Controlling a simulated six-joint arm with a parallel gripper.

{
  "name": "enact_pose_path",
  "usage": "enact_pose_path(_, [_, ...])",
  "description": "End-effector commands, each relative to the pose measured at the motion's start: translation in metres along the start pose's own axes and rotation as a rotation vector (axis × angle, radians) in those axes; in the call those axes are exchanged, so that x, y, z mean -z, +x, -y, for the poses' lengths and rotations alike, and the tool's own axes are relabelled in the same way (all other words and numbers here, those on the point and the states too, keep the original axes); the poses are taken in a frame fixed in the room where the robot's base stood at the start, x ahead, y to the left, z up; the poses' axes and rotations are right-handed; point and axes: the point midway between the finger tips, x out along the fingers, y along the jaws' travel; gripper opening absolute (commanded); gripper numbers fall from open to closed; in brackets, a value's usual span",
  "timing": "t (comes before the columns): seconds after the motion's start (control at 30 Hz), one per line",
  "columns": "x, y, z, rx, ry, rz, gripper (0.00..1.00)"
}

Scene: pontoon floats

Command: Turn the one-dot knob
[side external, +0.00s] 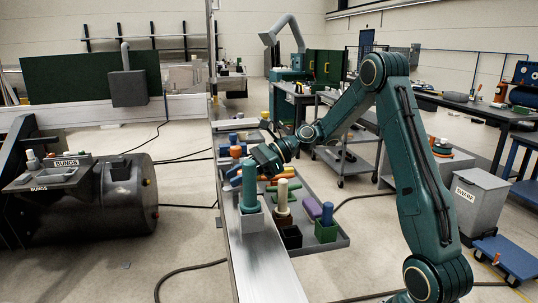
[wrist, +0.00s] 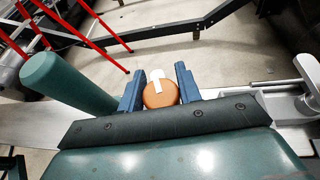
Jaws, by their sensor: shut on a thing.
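In the wrist view my gripper (wrist: 161,88) has its two blue fingers closed on the sides of an orange round piece (wrist: 159,95) with a white strip across its top. No dots can be made out on it, so I cannot tell if it is the one-dot knob. In the side view my gripper (side external: 238,170) is low over the rail, behind a tall teal cylinder, and the held piece is largely hidden there. The teal cylinder (side external: 249,186) stands upright in a pale block; it also shows left of the fingers in the wrist view (wrist: 68,84).
A grey tray (side external: 337,241) right of the metal rail (side external: 262,270) holds a white cylinder (side external: 282,193), a green block with a blue cylinder (side external: 327,212), a black box (side external: 291,236) and several coloured pieces. A dark tank (side external: 125,195) lies left, with floor between.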

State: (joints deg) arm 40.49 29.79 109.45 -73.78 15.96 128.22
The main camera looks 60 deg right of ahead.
Motion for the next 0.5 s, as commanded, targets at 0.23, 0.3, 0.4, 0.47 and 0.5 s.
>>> enact_pose_path(0.23, [-0.0007,-0.0001,-0.0010,-0.104,-0.048,0.002,0.11])
enact_pose_path(0.3, [-0.0009,-0.0003,-0.0016,-0.114,-0.052,0.003,0.11])
enact_pose_path(0.4, [-0.0010,-0.0004,-0.0020,-0.118,-0.054,0.002,0.11])
enact_pose_path(0.47, [-0.0011,-0.0004,-0.0020,-0.117,-0.054,0.002,0.11])
enact_pose_path(0.5, [-0.0011,-0.0004,-0.0020,-0.117,-0.054,0.002,0.11])
